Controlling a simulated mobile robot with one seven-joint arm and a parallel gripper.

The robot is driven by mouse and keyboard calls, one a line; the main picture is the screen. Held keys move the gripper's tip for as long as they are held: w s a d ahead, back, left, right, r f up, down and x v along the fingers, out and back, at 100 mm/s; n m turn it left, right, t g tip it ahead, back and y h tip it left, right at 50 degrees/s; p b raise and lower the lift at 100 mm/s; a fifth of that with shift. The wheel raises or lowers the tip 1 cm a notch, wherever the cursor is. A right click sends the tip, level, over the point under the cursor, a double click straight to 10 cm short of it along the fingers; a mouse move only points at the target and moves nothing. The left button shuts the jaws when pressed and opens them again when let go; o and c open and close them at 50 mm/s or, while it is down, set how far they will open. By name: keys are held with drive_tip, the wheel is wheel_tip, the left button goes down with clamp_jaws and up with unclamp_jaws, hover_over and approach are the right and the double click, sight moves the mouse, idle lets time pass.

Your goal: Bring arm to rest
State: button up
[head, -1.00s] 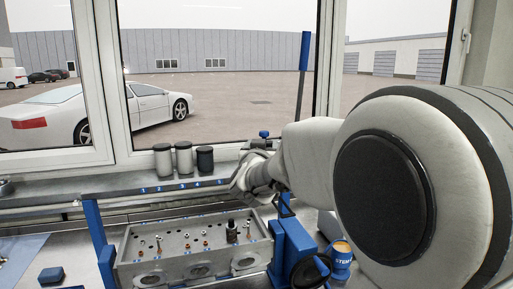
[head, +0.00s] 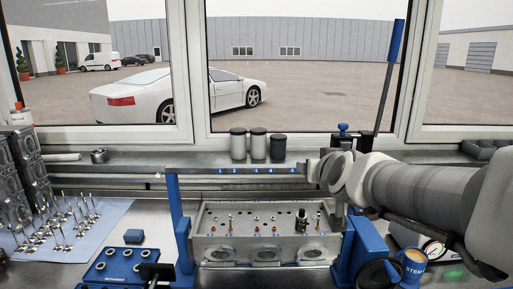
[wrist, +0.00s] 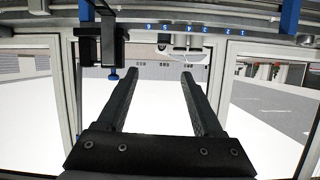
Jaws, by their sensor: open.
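My gripper shows in the wrist view (wrist: 155,100). Its two dark fingers are apart with nothing between them, and the window and yard show upside down beyond. In the head view my arm reaches in from the right, its wrist beside the right end of the numbered rail (head: 205,170); the fingers cannot be made out there. The grey cylinder head (head: 225,247) is held between blue stands below the rail. A dark cylindrical tool (head: 301,221) stands upright on its top, with several small parts around it.
Three canisters (head: 258,145) stand on the sill. A blue mat (head: 95,212) with several valves lies at left, near a blue tray (head: 125,265). An orange-topped blue mug (head: 413,270) and a gauge (head: 433,248) are at right. The window is behind the bench.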

drive_tip(key=s+f+g, duration=0.4)
drive_tip(key=s+f, duration=0.1)
drive_tip(key=s, duration=0.7)
drive_tip(key=s+f+g, duration=0.4)
drive_tip(key=s+f, duration=0.2)
drive_tip(key=s, duration=0.6)
drive_tip(key=shift+s+d+n, duration=0.3)
drive_tip(key=shift+s+d, duration=0.05)
drive_tip(key=shift+s, duration=0.05)
